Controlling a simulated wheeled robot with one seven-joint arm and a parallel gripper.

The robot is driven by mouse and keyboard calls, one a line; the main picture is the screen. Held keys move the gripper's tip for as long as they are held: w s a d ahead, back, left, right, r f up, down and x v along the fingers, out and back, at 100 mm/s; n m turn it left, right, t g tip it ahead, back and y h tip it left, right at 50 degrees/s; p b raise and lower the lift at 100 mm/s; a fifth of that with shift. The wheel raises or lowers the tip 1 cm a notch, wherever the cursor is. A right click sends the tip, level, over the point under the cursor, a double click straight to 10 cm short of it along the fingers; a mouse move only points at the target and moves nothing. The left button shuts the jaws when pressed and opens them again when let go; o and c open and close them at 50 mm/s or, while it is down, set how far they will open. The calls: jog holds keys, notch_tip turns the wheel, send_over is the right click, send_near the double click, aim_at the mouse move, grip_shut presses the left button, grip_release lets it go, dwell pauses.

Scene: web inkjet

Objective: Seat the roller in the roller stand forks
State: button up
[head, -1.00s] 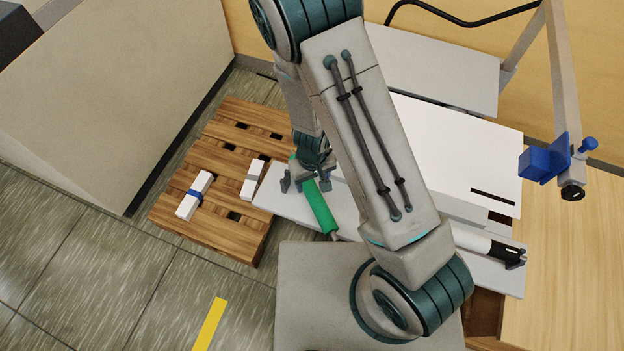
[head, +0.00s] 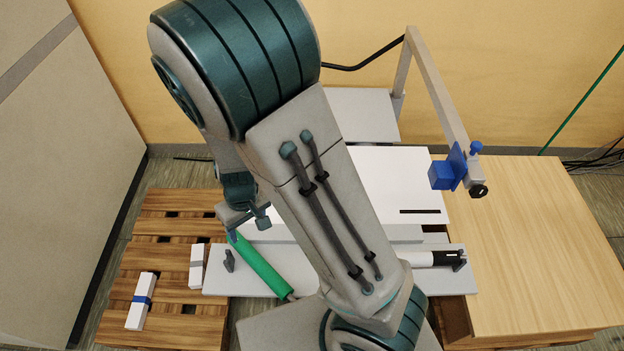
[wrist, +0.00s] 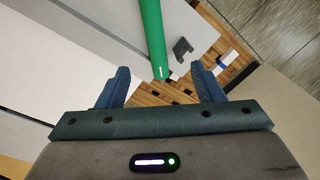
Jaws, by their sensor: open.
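The green roller (head: 262,266) lies slanted across the pale grey plate in the head view, with a metal shaft end at its lower right. One end of it also shows in the wrist view (wrist: 154,35). A small grey fork (head: 229,261) stands near the plate's left end, beside the roller and apart from it; it also shows in the wrist view (wrist: 182,48). Another dark fork (head: 460,260) stands at the right end. My gripper (head: 248,227) is open and empty near the roller's upper end. In the wrist view the roller's end appears between its fingertips (wrist: 160,69).
A white cylinder with a black end (head: 435,258) lies by the right fork. A blue clamp (head: 446,174) hangs on an arm at right. The wooden tabletop (head: 540,240) is bare. My arm hides the middle.

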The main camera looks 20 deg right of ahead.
jog(key=s+d+r+m+t, duration=0.1)
jog(key=s+d+r+m, duration=0.1)
jog(key=s+d+r, duration=0.2)
jog(key=s+d+r+m+t+h, duration=0.1)
jog(key=s+d+r, duration=0.3)
jog(key=d+r, duration=0.7)
jog(key=shift+s+r+m+t, duration=0.2)
jog(key=shift+r+m+t, duration=0.45)
jog(key=shift+r, duration=2.7)
jog(key=shift+o, duration=0.3)
jog(key=shift+c, duration=0.3)
jog(key=c, duration=0.5)
jog(key=shift+a, duration=0.1)
jog(key=shift+c, duration=0.2)
